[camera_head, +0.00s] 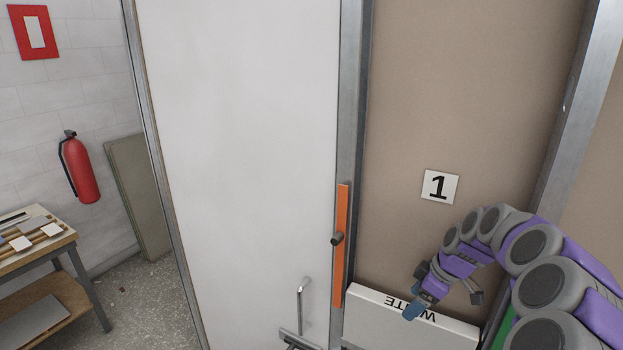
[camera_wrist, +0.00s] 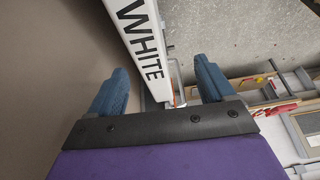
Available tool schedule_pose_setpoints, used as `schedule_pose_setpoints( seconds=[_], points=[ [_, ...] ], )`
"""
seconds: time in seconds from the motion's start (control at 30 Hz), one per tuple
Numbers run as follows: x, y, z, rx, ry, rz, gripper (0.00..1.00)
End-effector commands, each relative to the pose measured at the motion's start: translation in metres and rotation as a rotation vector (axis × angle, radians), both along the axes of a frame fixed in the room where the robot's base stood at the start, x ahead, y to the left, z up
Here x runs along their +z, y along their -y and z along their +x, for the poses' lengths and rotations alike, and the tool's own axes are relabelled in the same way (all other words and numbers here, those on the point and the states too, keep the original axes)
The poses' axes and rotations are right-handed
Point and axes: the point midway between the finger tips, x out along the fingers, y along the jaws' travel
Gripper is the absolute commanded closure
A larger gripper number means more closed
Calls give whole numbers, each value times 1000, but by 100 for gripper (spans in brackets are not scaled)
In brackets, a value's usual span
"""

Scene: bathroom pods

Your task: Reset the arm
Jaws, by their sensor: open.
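My purple and grey arm comes in from the lower right in the head view. My gripper (camera_head: 445,305) is at its end, over a white box (camera_head: 380,302) with black lettering. In the wrist view, my gripper (camera_wrist: 160,92) shows two blue fingertips spread wide apart, with nothing held between them. The white box (camera_wrist: 145,45), lettered "WHITE", lies beyond and partly between the fingers. I cannot tell whether a finger touches it.
A "1" sign (camera_head: 440,187) marks the brown panel. A workbench (camera_head: 35,255) and fire extinguisher (camera_head: 79,170) are at left; floor shows between.

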Motion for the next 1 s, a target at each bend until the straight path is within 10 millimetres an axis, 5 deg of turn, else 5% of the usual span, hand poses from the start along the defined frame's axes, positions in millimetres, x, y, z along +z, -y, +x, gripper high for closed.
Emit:
schedule_pose_setpoints(
  seconds=[0.3,0.5,0.7,1.0],
  points=[
    [37,-111,-79,-90,-145,1,18],
    [40,-152,-150,-219,-256,-52,18],
    [29,-171,-228,-403,-355,-133,18],
    [-5,-167,-337,-756,-463,-252,18]
  ],
)
